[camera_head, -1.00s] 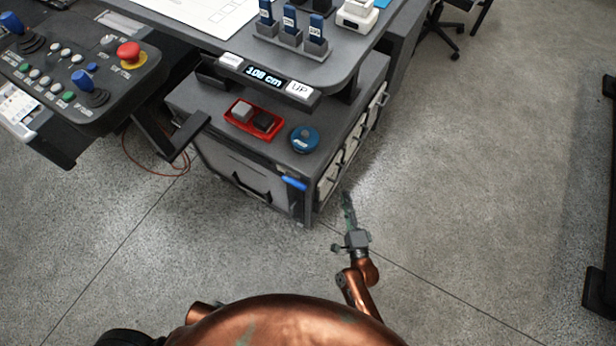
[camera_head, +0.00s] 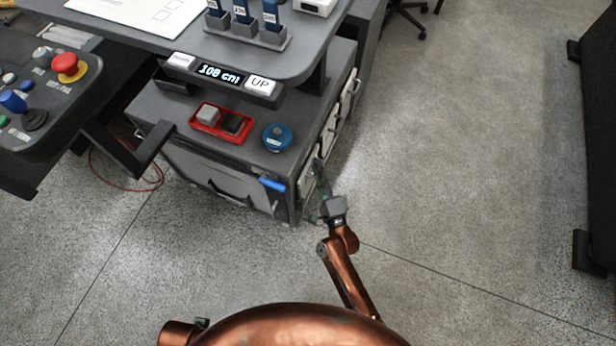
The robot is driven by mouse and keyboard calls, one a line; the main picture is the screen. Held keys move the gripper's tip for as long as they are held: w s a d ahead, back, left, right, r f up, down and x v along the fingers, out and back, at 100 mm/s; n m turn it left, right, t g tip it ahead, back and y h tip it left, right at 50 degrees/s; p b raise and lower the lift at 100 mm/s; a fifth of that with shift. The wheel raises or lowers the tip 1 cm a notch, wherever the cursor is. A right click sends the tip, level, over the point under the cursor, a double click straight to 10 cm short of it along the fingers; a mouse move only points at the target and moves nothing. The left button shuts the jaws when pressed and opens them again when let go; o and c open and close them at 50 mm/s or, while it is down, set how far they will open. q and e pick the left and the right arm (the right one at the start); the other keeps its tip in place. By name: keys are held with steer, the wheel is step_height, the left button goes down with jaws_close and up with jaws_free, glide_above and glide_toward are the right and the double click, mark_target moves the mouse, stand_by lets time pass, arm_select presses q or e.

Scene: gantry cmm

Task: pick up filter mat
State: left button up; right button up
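I cannot pick out a filter mat for certain. Pale panels (camera_head: 331,135) with dark edges line the right side of the low grey cabinet, and one of them may be it. My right gripper (camera_head: 319,170) reaches up from the bottom, beside the cabinet's right side near its front corner. Its dark greenish fingers overlap the panels in the picture and look nearly edge-on. I cannot tell whether they touch a panel or are open or shut. My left gripper is out of view.
The cabinet top (camera_head: 295,105) holds a red tray (camera_head: 222,137) with two blocks and a round blue item (camera_head: 277,138). A desk (camera_head: 300,62) overhangs it. A control console (camera_head: 50,110) stands left. Open floor (camera_head: 450,180) lies right, up to a dark structure (camera_head: 595,150).

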jaws_close()
stand_by(0.4)
steer(key=shift+r, duration=0.15)
